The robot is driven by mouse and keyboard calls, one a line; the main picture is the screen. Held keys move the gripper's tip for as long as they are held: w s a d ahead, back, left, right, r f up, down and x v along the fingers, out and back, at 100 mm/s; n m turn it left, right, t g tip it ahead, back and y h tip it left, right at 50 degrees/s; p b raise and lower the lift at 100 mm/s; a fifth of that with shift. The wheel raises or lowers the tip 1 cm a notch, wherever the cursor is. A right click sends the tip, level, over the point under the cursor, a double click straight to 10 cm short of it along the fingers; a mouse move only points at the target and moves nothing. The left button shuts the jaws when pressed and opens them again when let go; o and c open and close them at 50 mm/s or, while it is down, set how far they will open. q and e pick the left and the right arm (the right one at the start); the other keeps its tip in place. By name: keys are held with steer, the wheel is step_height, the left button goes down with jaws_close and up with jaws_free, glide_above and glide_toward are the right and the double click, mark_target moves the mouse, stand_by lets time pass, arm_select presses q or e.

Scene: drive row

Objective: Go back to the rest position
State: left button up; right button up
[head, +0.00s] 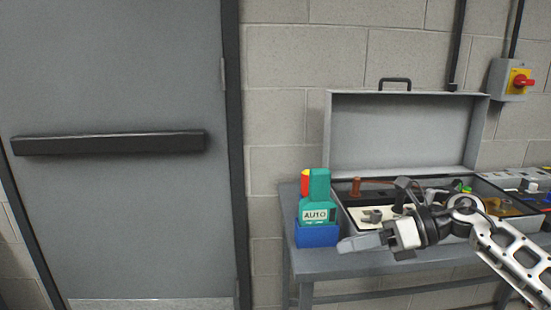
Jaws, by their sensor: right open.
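My right gripper (366,242) comes in from the right edge on its white and black arm. It is open, with nothing seen between its fingers, and points left over the front edge of the grey bench (330,263). A grey case (399,132) stands on the bench with its lid raised, and my right gripper and wrist hide part of its front. A green device marked AUTO (320,196) stands in a blue holder (317,235) just left of the gripper, apart from it. My left gripper is out of view.
A grey door (120,70) with a black push bar (110,143) fills the left. More parts (525,182) lie at the bench's right end. The floor left of the bench is barely visible.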

steer(key=s+a+f+m+t+y, duration=0.45)
steer(key=a+m+t, duration=0.4)
steer(key=m, duration=0.95)
steer(key=s+d+f+m+h, duration=0.4)
steer(key=s+f+m+h, duration=0.3)
steer(key=m, duration=0.5)
steer(key=s+d+f+m+h, duration=0.3)
steer(key=s+f+m+h, duration=0.4)
steer(key=s+f+m, duration=0.4)
step_height(320, 180, down, 3)
steer(key=shift+d+r+m, duration=0.1)
steer(key=shift+d+m, duration=0.3)
steer(key=shift+m, duration=0.8)
